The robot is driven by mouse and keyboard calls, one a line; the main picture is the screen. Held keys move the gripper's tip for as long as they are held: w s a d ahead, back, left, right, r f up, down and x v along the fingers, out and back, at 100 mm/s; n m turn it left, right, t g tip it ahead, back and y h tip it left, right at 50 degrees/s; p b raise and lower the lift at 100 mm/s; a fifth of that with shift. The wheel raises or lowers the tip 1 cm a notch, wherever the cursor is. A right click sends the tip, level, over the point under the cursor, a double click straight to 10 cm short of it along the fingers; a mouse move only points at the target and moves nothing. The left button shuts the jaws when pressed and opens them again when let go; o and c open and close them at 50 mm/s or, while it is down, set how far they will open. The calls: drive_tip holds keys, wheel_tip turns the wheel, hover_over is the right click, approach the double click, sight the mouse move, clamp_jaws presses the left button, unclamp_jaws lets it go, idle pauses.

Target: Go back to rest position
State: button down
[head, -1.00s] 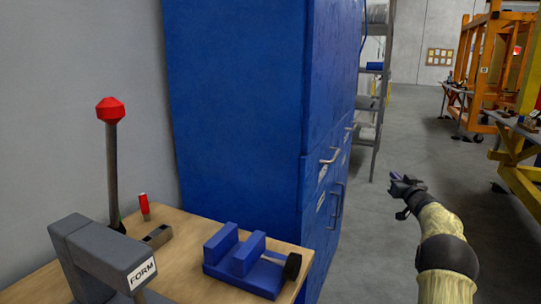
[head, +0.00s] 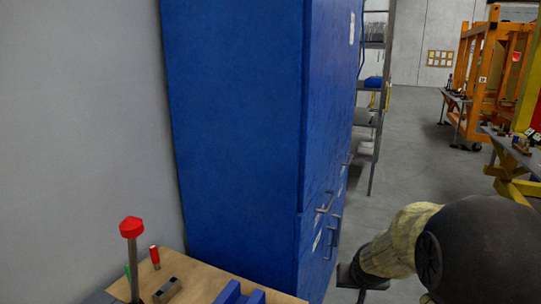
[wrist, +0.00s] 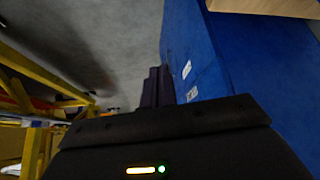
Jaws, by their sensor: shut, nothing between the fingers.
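My gripper (wrist: 158,86) shows in the wrist view with its dark fingers together and nothing between them. Its fingers point over the grey floor beside the blue cabinet (wrist: 245,55). In the head view my arm is bent at the lower right, and the dark gripper (head: 355,282) is low in front of the cabinet's right side (head: 240,120). Part of the gripper there is cut off by the bottom edge. Whether it touches the cabinet is hard to tell; it looks apart in the wrist view.
A wooden bench (head: 205,272) with a red-knobbed lever (head: 132,245) and a blue vise (head: 240,293) stands at the lower left. A grey shelf (head: 372,120) is behind the cabinet. Orange and yellow frames (head: 480,75) stand at the right. The floor between (head: 415,150) is clear.

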drive_tip(key=s+a+n+g+p, duration=0.1)
drive_tip(key=s+a+g+p, duration=0.1)
drive_tip(key=s, duration=0.6)
drive_tip(key=s+a+r+g+y+p, duration=0.1)
drive_tip(key=s+a, duration=0.2)
drive_tip(key=s, duration=0.6)
drive_tip(key=shift+a+r+n+g+p, duration=0.15)
drive_tip(key=shift+a+n+g+p, duration=0.25)
